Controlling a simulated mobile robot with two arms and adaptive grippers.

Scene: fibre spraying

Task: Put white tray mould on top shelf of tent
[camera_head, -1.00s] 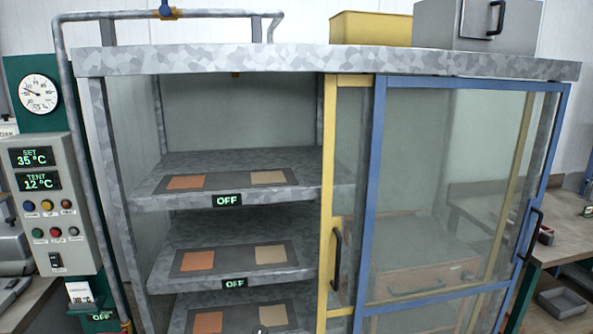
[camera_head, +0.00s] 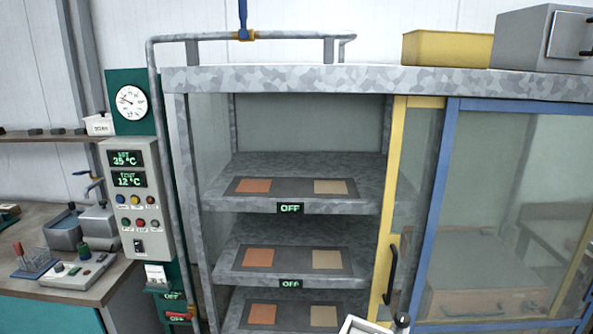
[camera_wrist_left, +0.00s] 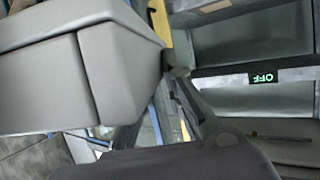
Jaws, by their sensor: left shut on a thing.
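The white tray mould (camera_head: 362,326) shows only as a pale corner at the bottom edge of the head view. A dark tip of my left gripper (camera_head: 402,321) is beside it. In the left wrist view a large pale block, which looks like the mould (camera_wrist_left: 70,75), fills the upper left, and my left gripper (camera_wrist_left: 178,78) is shut on its edge. The tent's top shelf (camera_head: 270,163) is open at the front and carries a dark mat (camera_head: 291,187) with an orange and a tan patch. My right gripper is out of view.
Two lower shelves (camera_head: 290,232) have similar mats. The yellow-framed door (camera_head: 392,200) and blue-framed door (camera_head: 450,170) cover the tent's right side. A control box (camera_head: 133,190) and pipe (camera_head: 170,150) stand left. A yellow bin (camera_head: 447,48) is on the roof.

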